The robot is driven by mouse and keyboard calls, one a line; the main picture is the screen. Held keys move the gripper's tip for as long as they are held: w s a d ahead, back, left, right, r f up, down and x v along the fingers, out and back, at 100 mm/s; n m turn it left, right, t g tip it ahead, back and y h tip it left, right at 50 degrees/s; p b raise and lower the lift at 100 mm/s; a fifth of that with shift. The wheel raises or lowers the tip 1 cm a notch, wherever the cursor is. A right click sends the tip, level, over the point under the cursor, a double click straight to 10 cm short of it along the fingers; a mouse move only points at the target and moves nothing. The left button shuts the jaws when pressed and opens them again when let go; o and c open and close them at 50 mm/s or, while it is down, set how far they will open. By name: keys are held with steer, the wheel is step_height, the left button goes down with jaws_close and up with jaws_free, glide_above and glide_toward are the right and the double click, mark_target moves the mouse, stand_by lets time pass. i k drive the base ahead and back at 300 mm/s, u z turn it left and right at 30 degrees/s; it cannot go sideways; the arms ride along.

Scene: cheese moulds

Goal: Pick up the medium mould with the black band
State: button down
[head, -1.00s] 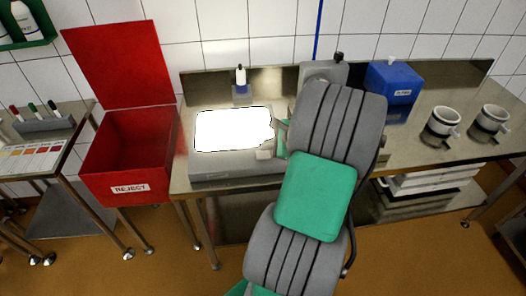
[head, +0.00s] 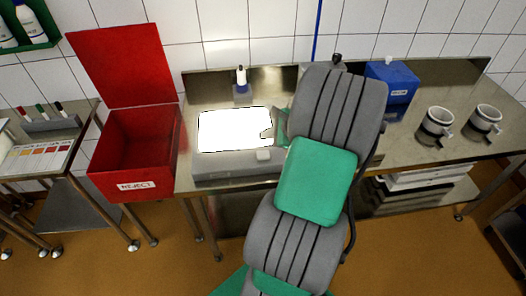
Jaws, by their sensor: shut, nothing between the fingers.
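Two pale cup-shaped moulds with side handles stand upright on the right part of the steel bench. The left mould (head: 437,127) has a dark, black-looking band around it. The right mould (head: 485,123) also shows a darker band, but its colour is hard to tell, and the two look close in size. My gripper (head: 267,133) is mostly hidden behind my own arm.
The lit panel (head: 232,130) lies on a grey box on the bench (head: 405,140). A small bottle (head: 241,79) stands behind it. A blue box (head: 392,84) is at the back, left of the moulds. A red reject bin (head: 135,150) with raised lid stands left. Bench around the moulds is clear.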

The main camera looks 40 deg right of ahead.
mark_target(440, 124)
steer(key=z, duration=2.8)
